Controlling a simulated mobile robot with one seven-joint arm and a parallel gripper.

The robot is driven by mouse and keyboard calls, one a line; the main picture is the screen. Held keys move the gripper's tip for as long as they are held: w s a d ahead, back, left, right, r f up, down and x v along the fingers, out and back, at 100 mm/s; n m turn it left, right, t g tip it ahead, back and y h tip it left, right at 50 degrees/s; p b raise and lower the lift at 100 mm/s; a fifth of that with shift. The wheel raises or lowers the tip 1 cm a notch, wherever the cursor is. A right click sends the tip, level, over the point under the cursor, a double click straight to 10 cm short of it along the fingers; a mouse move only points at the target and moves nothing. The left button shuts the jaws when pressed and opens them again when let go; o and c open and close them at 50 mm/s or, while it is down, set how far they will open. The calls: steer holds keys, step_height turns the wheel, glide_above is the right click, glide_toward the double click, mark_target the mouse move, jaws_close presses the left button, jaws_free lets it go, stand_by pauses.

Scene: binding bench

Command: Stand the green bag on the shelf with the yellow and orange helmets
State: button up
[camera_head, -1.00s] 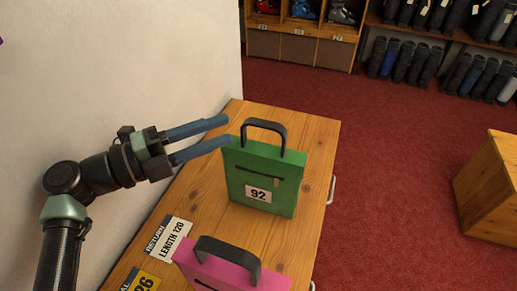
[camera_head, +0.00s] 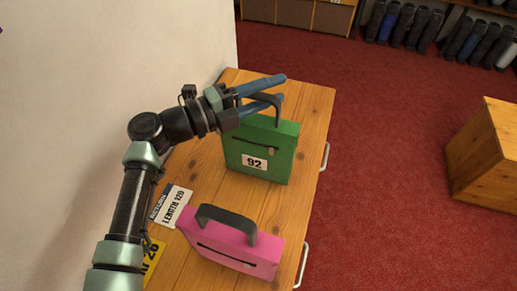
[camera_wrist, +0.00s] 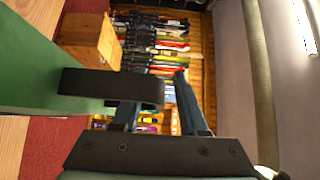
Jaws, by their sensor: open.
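The green bag (camera_head: 282,152) stands upright on the wooden bench, with a white tag reading 92 and a dark handle on top. My gripper (camera_head: 281,89) is open at the top of the bag, its two blue fingers around the handle's level. In the wrist view the green bag (camera_wrist: 35,65) is at the left, and its dark handle (camera_wrist: 100,86) reaches across to the open fingers (camera_wrist: 160,108). The fingers do not close on it. Whether they touch it, I cannot tell. No shelf with yellow and orange helmets can be made out.
A pink bag (camera_head: 228,245) stands nearer on the bench (camera_head: 305,120). A white sign (camera_head: 172,205) and a yellow sign (camera_head: 153,262) lie by the wall. A wooden block (camera_head: 485,150) stands on the red floor at right. Boots (camera_head: 400,25) stand on a rack behind.

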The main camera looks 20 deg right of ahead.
steer(key=shift+d, duration=0.25)
jaws_close()
stand_by(1.3)
